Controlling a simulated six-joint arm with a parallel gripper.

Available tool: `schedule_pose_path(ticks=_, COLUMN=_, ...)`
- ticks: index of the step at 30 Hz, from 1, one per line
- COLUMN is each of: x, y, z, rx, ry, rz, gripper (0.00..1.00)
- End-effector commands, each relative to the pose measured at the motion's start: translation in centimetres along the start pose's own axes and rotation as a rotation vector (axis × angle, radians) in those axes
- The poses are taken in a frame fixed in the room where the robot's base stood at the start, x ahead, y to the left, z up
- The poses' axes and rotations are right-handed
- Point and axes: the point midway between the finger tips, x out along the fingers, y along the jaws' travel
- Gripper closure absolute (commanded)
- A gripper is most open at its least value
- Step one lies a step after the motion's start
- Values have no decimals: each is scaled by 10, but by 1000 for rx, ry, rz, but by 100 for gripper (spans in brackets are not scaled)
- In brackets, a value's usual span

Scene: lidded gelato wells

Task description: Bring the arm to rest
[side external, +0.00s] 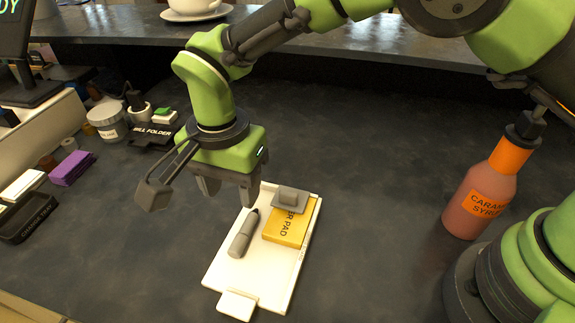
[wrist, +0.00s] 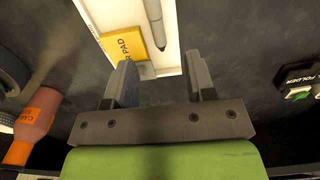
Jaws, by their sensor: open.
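My gripper (side external: 228,192) is green with dark jaws and hangs above the dark counter (side external: 365,170), just behind the far end of a white tray. In the wrist view, my gripper (wrist: 160,82) has its two fingers apart with nothing between them. My arm is bent, with the gripper pointing down.
The white tray (side external: 229,277) holds a grey marker (side external: 243,234) and a yellow order pad (side external: 283,232). A caramel syrup bottle (side external: 482,197) stands at right. A bill folder (side external: 153,134), white jar (side external: 106,121) and purple block (side external: 72,168) are at left. A cup (side external: 195,8) sits behind.

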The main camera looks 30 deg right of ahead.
Motion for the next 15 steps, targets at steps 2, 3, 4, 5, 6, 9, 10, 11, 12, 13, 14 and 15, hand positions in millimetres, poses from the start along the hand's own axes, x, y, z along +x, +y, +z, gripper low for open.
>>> schedule_pose_path(ticks=2, x=-2, y=0, z=-1, rx=-1, ry=-1, rz=-3, gripper=50)
schedule_pose_path(ticks=3, x=-7, y=1, z=-4, rx=-4, ry=-2, rz=-10, gripper=50)
schedule_pose_path(ticks=4, x=-12, y=1, z=-7, rx=-9, ry=-4, rz=-17, gripper=50)
schedule_pose_path(ticks=5, x=-19, y=3, z=-10, rx=-15, ry=-6, rz=-25, gripper=50)
schedule_pose_path(ticks=6, x=-30, y=5, z=-16, rx=-26, ry=-9, rz=-41, gripper=50)
schedule_pose_path(ticks=9, x=-68, y=18, z=-37, rx=-67, ry=-15, rz=-98, gripper=50)
schedule_pose_path(ticks=10, x=-81, y=24, z=-44, rx=-81, ry=-16, rz=-117, gripper=50)
schedule_pose_path(ticks=11, x=-93, y=31, z=-51, rx=-97, ry=-15, rz=-137, gripper=50)
schedule_pose_path(ticks=12, x=-109, y=41, z=-59, rx=-121, ry=-11, rz=-164, gripper=50)
schedule_pose_path(ticks=13, x=-120, y=50, z=-65, rx=-136, ry=-8, rz=-184, gripper=50)
schedule_pose_path(ticks=14, x=-131, y=58, z=-70, rx=-153, ry=-2, rz=-205, gripper=50)
schedule_pose_path(ticks=15, x=-144, y=71, z=-77, rx=-175, ry=7, rz=-231, gripper=50)
